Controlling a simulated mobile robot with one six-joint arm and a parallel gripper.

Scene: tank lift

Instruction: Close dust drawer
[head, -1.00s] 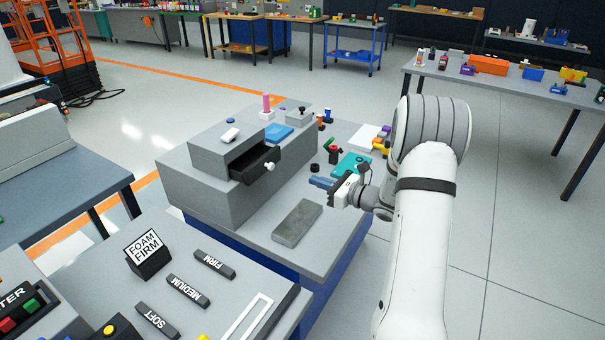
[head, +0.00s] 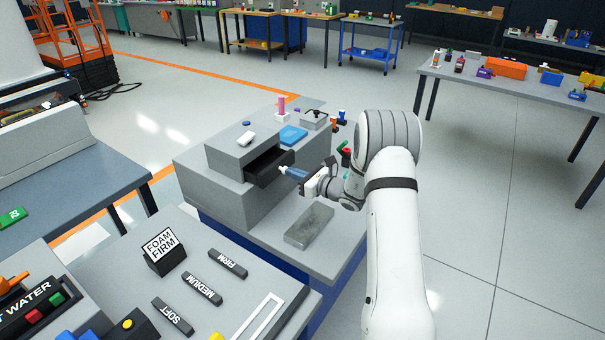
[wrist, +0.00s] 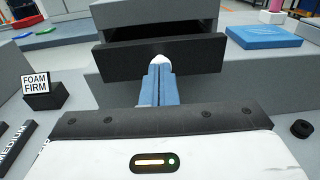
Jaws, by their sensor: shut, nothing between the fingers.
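The dust drawer (head: 266,168) is a black drawer in the grey stepped housing (head: 237,150). It stands partly out of its slot. In the wrist view its black front panel (wrist: 205,57) faces me, with a dark gap above it. A white knob (wrist: 158,59) sits at the middle of the panel. My gripper (head: 284,171) has its blue fingers shut and empty, pointing at the knob. In the wrist view the fingertips (wrist: 158,68) overlap the knob's lower part; I cannot tell whether they touch it.
A blue pad (head: 293,135) and a white piece (head: 247,139) lie on the housing. A black puck (wrist: 301,129) is at the right in the wrist view. A foam firm sign (head: 165,252) stands on the near table.

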